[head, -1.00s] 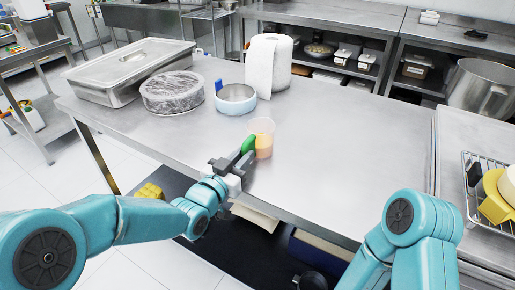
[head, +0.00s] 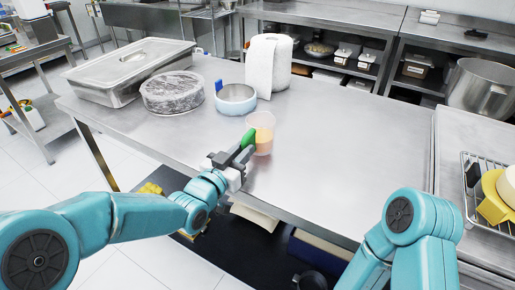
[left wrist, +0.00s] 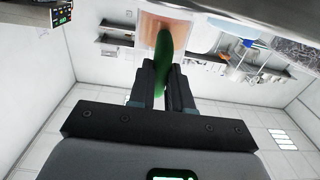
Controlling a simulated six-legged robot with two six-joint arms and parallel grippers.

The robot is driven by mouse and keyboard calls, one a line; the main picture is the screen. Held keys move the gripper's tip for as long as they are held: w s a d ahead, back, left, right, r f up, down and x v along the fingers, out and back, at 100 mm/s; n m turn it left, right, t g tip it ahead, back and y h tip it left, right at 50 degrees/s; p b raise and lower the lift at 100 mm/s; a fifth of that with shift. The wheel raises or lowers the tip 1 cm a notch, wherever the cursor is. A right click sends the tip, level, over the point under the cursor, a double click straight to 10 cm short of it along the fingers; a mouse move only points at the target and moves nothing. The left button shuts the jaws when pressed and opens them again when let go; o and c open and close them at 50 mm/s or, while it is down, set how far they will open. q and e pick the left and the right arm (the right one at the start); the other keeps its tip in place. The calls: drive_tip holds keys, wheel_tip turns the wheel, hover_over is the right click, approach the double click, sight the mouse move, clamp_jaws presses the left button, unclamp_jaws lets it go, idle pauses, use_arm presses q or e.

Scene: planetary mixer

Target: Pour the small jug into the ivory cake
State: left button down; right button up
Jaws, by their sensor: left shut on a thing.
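The small jug (head: 262,137) is clear, holds an orange-tan liquid and has a green handle (head: 248,139). It is upright at the front part of the steel table. My left gripper (head: 242,152) is shut on the green handle. In the left wrist view the green handle (left wrist: 163,60) sits between the fingers of my left gripper (left wrist: 162,75), with the jug (left wrist: 158,32) beyond. I cannot tell whether its base touches the table. I cannot make out an ivory cake for certain; a cream round thing (head: 508,186) is cut off at the right edge. My right gripper is out of view.
On the steel table (head: 340,150) stand a lidded steel pan (head: 130,70), a round wrapped container (head: 172,92), a pale blue bowl (head: 236,101) and a paper roll (head: 268,65). A wire rack (head: 475,210) and yellow thing (head: 494,208) are at right. The table's right half is clear.

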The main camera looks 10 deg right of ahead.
sight(243, 139)
use_arm(q)
drive_tip(key=shift+r, duration=0.15)
drive_tip(key=shift+r+p, duration=0.7)
drive_tip(key=shift+r, duration=0.75)
idle(0.5)
